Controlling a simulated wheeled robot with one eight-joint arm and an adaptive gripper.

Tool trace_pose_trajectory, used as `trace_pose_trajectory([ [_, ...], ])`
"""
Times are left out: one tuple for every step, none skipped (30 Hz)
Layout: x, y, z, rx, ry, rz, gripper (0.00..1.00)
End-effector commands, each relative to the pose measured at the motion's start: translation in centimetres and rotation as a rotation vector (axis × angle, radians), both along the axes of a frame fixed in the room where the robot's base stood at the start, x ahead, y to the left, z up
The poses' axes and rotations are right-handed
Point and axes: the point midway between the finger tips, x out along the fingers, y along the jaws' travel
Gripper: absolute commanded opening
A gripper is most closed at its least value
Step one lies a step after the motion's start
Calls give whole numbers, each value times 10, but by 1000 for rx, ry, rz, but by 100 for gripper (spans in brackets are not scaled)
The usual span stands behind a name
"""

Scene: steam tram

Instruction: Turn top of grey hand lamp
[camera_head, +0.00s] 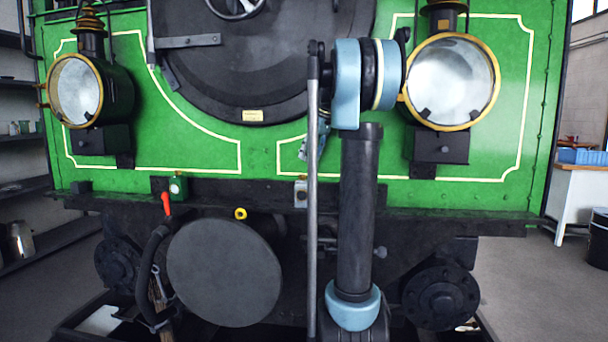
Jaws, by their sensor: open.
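A small grey hand lamp (300,193) stands on the dark buffer beam of the green tram front, just left of my upright arm. Its right side is partly covered by the thin grey rod in front. What shows of my gripper (304,152) is a small part behind my arm and the rod, a little above the lamp and apart from it. My gripper is open, but its fingers are mostly hidden. The turning top of the lamp is too small to make out its setting.
A green hand lamp (178,187) stands farther left on the beam, near a red handle (167,204). A yellow ring (240,213) sits above the round buffer (224,272). Large brass-rimmed headlamps (451,82) flank the smokebox door. The beam's right stretch looks clear.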

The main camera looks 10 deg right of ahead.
Motion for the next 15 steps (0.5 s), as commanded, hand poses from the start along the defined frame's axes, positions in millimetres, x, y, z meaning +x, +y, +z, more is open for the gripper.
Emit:
trace_pose_trajectory([
  [3, 3, -9, 0, 0, 1, 46],
  [4, 4, -13, 0, 0, 1, 46],
  [6, 6, -20, 0, 0, 1, 46],
  [7, 7, -25, 0, 0, 1, 46],
  [9, 8, -30, 0, 0, 0, 46],
  [11, 10, -36, 0, 0, 0, 46],
  [12, 12, -41, 0, 0, 1, 46],
  [14, 13, -45, 0, 0, 1, 46],
  [15, 15, -51, 0, 0, 1, 46],
  [17, 16, -54, 0, 0, 1, 46],
  [18, 16, -58, 0, 0, 1, 46],
  [19, 17, -62, 0, 0, 1, 46],
  [20, 18, -65, 0, 0, 1, 46],
  [21, 19, -67, 0, 0, 0, 46],
  [21, 20, -70, 0, 0, 0, 46],
])
